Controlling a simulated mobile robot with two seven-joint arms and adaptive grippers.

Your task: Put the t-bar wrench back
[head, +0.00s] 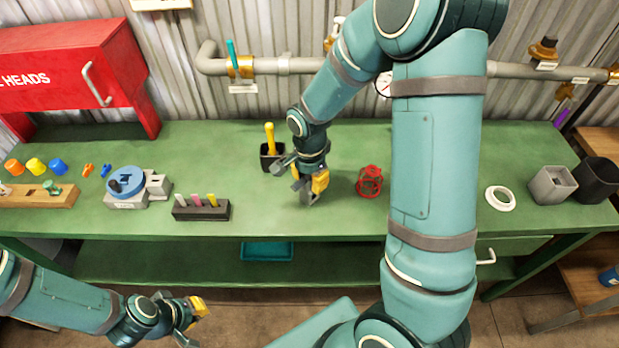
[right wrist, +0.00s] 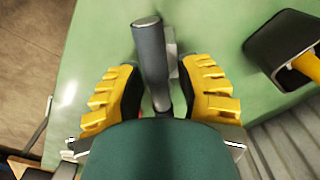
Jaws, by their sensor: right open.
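In the right wrist view a dark grey bar (right wrist: 150,62), which looks like the t-bar wrench, lies between the two yellow-padded fingers of my right gripper (right wrist: 155,90). The fingers are open, with a gap on each side of the bar. A lighter grey piece shows beside the bar. In the head view my right gripper (head: 311,190) points down low over the green bench, and it mostly hides the wrench. My left gripper (head: 190,318) is open and empty in front of the bench at lower left.
A black cup (head: 264,159) with a yellow handle (head: 269,135) stands just behind my right gripper. A red cage-like part (head: 370,181) stands to its right. A dark block with coloured pegs (head: 201,211) is to the left. A white ring (head: 500,198) lies far right.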

